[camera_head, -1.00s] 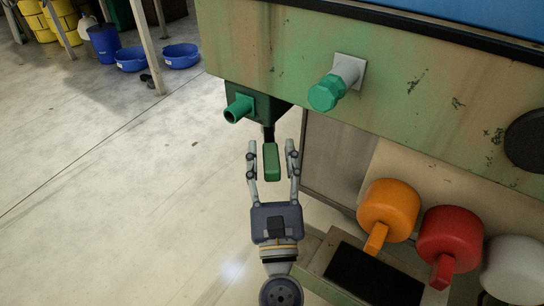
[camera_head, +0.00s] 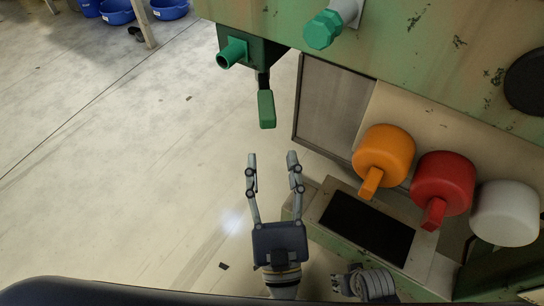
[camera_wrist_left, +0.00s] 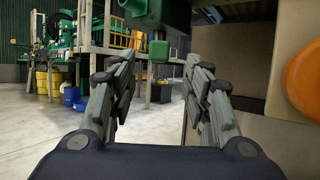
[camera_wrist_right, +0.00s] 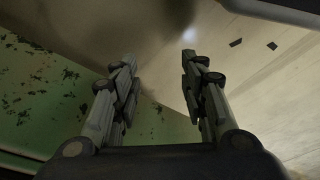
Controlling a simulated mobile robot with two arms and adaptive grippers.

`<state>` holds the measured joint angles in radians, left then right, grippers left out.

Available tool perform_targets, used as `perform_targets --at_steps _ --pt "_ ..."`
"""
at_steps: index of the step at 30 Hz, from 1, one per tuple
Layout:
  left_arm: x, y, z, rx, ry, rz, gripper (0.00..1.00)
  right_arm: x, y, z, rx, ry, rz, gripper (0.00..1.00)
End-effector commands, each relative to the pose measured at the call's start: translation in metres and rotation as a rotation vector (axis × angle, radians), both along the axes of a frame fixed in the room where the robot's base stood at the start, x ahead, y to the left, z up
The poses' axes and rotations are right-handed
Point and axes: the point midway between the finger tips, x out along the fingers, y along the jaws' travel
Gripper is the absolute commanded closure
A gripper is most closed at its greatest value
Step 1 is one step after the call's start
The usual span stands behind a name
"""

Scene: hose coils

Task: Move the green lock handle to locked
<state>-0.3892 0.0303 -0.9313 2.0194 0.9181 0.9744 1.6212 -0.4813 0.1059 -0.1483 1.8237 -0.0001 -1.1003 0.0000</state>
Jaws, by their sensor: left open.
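The green lock handle (camera_head: 266,109) hangs down on a dark stem below the dark green box (camera_head: 257,50) at the machine's left corner. It also shows in the left wrist view (camera_wrist_left: 159,49), beyond and between the fingertips. My left gripper (camera_head: 272,158) is open and empty, apart from the handle, with its fingers pointing toward it. Part of my right gripper (camera_head: 365,284) shows at the bottom of the head view. In the right wrist view its fingers (camera_wrist_right: 158,58) stand apart with nothing between them.
A green capped pipe (camera_head: 323,29) and a green nozzle (camera_head: 231,53) stick out above the handle. Orange (camera_head: 383,154), red (camera_head: 442,182) and white (camera_head: 504,212) knobs stand at right. The floor left of the handle is clear. Blue tubs (camera_head: 117,11) stand far back.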

Motion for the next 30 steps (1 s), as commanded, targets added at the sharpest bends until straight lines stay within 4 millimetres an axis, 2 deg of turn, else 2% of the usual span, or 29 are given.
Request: perform_targets --at_steps 3,5,9,10,14,17,22,30 --pt "0.0 0.0 0.0 0.0 0.0 0.0 0.55 0.0 0.0 0.0 0.0 0.0 0.0 0.6" --pt "0.0 0.0 0.0 0.002 0.0 0.0 0.66 0.0 0.0 0.0 0.0 0.0 0.0 0.6" --pt "-0.001 0.004 0.004 0.079 0.004 -0.016 0.98 -0.004 0.0 -0.001 -0.001 0.01 0.001 0.6" --pt "-0.001 0.007 0.005 0.115 0.005 -0.023 1.0 -0.007 -0.001 -0.002 -0.001 0.014 0.002 0.6" --pt "-0.004 0.022 0.009 0.35 0.011 -0.072 1.0 -0.025 -0.003 -0.013 -0.005 0.039 0.006 0.6" --pt "-0.006 0.041 0.01 0.568 0.011 -0.115 1.0 -0.046 -0.006 -0.023 -0.007 0.058 0.01 0.6" --pt "-0.006 0.081 0.016 0.938 -0.002 -0.187 1.0 -0.091 -0.013 -0.034 -0.011 0.089 0.018 0.6" --pt "0.001 0.147 0.036 1.427 -0.05 -0.281 1.0 -0.167 -0.028 -0.031 -0.017 0.13 0.027 0.6"
